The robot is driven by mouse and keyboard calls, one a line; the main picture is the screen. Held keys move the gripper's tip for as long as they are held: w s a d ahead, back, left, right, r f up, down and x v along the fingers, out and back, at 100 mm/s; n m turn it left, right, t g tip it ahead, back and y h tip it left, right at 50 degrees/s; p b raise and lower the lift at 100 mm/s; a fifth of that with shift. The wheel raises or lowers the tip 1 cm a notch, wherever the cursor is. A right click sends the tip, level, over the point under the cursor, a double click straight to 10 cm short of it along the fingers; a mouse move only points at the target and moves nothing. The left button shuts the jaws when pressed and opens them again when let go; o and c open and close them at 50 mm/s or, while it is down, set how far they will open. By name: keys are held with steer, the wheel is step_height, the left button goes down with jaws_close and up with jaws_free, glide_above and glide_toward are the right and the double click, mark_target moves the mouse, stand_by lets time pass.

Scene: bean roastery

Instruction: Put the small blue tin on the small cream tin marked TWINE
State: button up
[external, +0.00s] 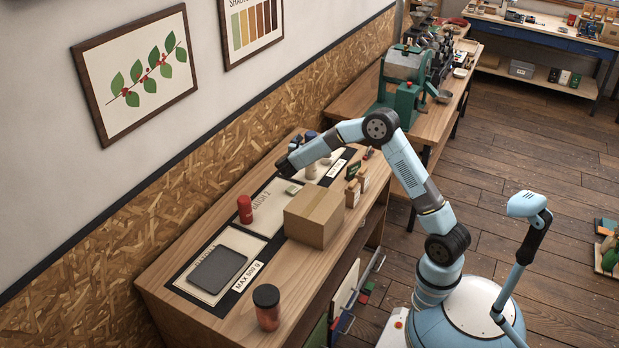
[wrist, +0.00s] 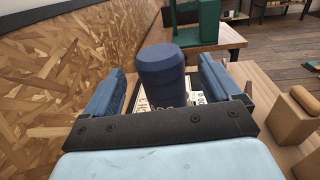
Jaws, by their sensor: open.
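The blue tin (wrist: 163,78) stands upright in the wrist view, between the two fingers of my gripper (wrist: 163,64). The fingers are spread with a gap on each side of it. In the external view my gripper is over the far part of the bench, partly hidden by my arm. A dark blue shape (external: 310,136), probably the blue tin, shows just behind my arm there. A small cream shape (external: 311,171) stands under my arm; I cannot read any TWINE mark on it. A white printed patch (wrist: 145,105) shows low behind the blue tin.
A cardboard box (external: 313,216), a red container (external: 245,209), a dark flat tray (external: 217,270) and a dark-lidded jar (external: 267,306) are on the bench. The wall (wrist: 60,70) is close on the left.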

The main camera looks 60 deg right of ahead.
steer(key=a, duration=0.6)
steer(key=w+a+r+n+t+y, duration=0.1)
steer(key=a+r+n+t+y, duration=0.25)
steer(key=r+n+t, duration=0.35)
steer(key=a+r+n+t+y, duration=0.3)
steer(key=a+r+n+t, duration=0.15)
steer(key=r+n, duration=0.4)
steer(key=s+a+r+n+t+y, duration=0.3)
steer(key=s+a+r+n+y, duration=0.35)
steer(key=n, duration=0.75)
steer(key=s+a+f+n+g+y, duration=0.2)
steer(key=s+a+f+n+y, duration=0.1)
steer(key=s+n, duration=0.55)
steer(key=s+a+f+n+g+y, duration=0.25)
steer(key=s+n, duration=0.35)
steer(key=s, duration=0.6)
steer(key=s+d+f+n+g, duration=0.1)
steer(key=s+f+n+g, duration=0.1)
steer(key=s, duration=0.5)
steer(key=s+d+f+n+g, duration=0.1)
steer(key=s+f+n+g, duration=0.1)
steer(key=s, duration=0.5)
steer(key=s+d+f+n+g, duration=0.2)
steer(key=s+f+n, duration=0.2)
steer(key=s, duration=0.4)
steer(key=shift+f+n, duration=0.25)
steer(key=shift+n, duration=0.25)
